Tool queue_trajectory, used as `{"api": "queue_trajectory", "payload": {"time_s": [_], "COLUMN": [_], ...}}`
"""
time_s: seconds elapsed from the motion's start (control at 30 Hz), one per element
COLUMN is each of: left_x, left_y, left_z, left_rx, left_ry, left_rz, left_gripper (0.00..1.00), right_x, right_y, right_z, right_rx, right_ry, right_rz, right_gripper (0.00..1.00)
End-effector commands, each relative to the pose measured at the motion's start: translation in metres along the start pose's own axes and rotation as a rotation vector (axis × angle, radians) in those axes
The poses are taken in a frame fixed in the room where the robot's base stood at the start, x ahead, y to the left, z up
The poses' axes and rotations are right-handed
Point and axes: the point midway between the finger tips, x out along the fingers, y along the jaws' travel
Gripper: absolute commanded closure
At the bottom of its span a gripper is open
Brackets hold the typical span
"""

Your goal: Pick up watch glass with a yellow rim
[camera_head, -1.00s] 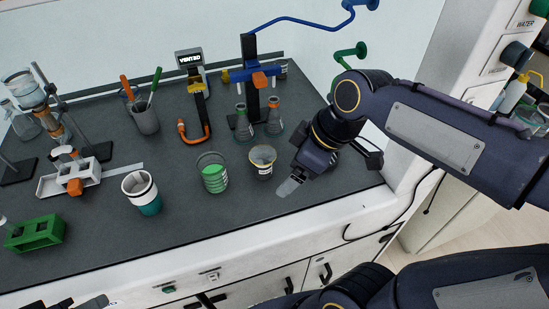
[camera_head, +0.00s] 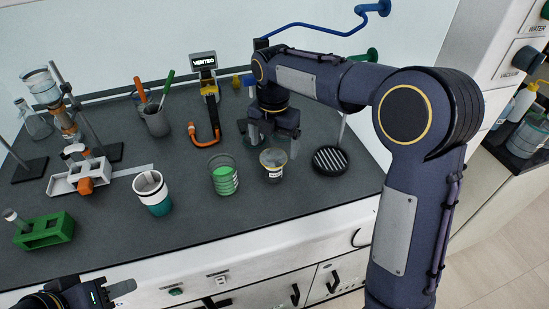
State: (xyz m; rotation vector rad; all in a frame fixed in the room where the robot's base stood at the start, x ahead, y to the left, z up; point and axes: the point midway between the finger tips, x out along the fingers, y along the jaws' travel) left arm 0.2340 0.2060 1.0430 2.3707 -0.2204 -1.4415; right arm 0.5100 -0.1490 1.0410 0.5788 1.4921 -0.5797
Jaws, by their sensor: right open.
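A watch glass with a yellow rim (camera_head: 273,157) appears to sit on top of a small glass beaker (camera_head: 274,174) near the bench's front right. My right gripper (camera_head: 273,142) points down just above or behind it, with its fingers apart and nothing seen between them. Whether the fingers touch the rim cannot be told. My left gripper (camera_head: 121,288) is low at the left front, in front of the bench edge; only part of it shows.
A beaker with green contents (camera_head: 223,178) stands close on the left, and a black ribbed disc (camera_head: 331,160) lies to the right. A white and teal cup (camera_head: 153,194), a green rack (camera_head: 44,230) and an orange-hosed stand (camera_head: 207,112) are further left. The front bench strip is clear.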

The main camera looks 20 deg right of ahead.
Motion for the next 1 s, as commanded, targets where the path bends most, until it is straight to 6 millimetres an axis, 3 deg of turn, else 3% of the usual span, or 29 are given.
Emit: {"api": "queue_trajectory", "payload": {"time_s": [0.23, 0.53, 0.9, 1.0], "left_x": [-0.005, -0.005, -0.005, -0.005], "left_y": [0.002, 0.002, 0.002, 0.002], "left_z": [-0.002, -0.002, -0.002, -0.002], "left_rx": [0.0, 0.0, 0.0, 0.0], "left_ry": [0.0, 0.0, 0.0, 0.0], "left_rz": [0.0, 0.0, 0.0, 0.0], "left_gripper": [0.6, 0.6, 0.6, 0.6], "right_x": [0.035, 0.04, 0.04, 0.039], "right_y": [0.003, 0.003, 0.003, 0.003], "right_z": [0.004, 0.004, 0.004, 0.004], "right_rx": [0.001, 0.002, 0.002, 0.002], "right_ry": [0.001, 0.0, 0.0, 0.0], "right_rz": [-0.003, 0.001, 0.001, 0.001], "right_gripper": [0.11, 0.11, 0.59, 0.59]}}
